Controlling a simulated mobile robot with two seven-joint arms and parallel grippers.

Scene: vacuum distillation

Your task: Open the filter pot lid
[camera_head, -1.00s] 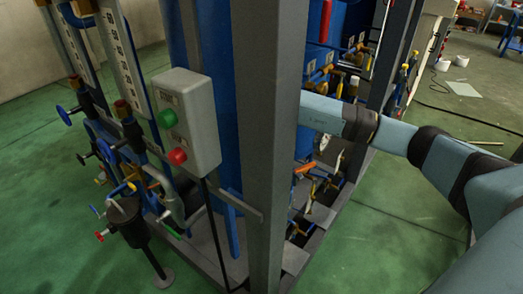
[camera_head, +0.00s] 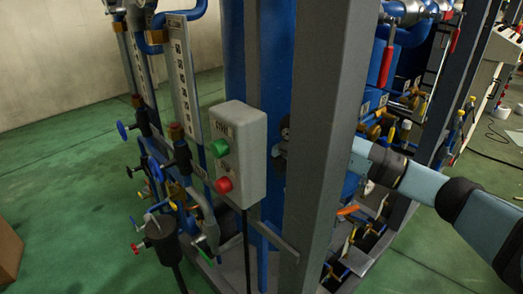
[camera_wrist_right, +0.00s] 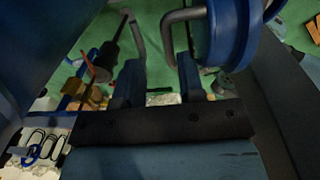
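The filter pot (camera_head: 162,235) is a dark cylinder at the lower left of the head view. Its top looks covered, with a pale bent handle or pipe above it. My right arm passes behind the grey post, and a dark part of its wrist or gripper (camera_head: 281,142) shows left of the post, beside the control box and apart from the pot. In the right wrist view my right gripper (camera_wrist_right: 160,80) has its two fingers apart with nothing held between them. A dark body on a thin rod (camera_wrist_right: 106,58) there may be the pot. My left gripper is out of view.
The grey post (camera_head: 325,130) hides much of my right arm. A control box (camera_head: 238,155) with green and red buttons, valves and pipes crowd the space around the pot. A large blue round part (camera_wrist_right: 225,35) is close to the right finger. Green floor (camera_head: 75,180) is open at left.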

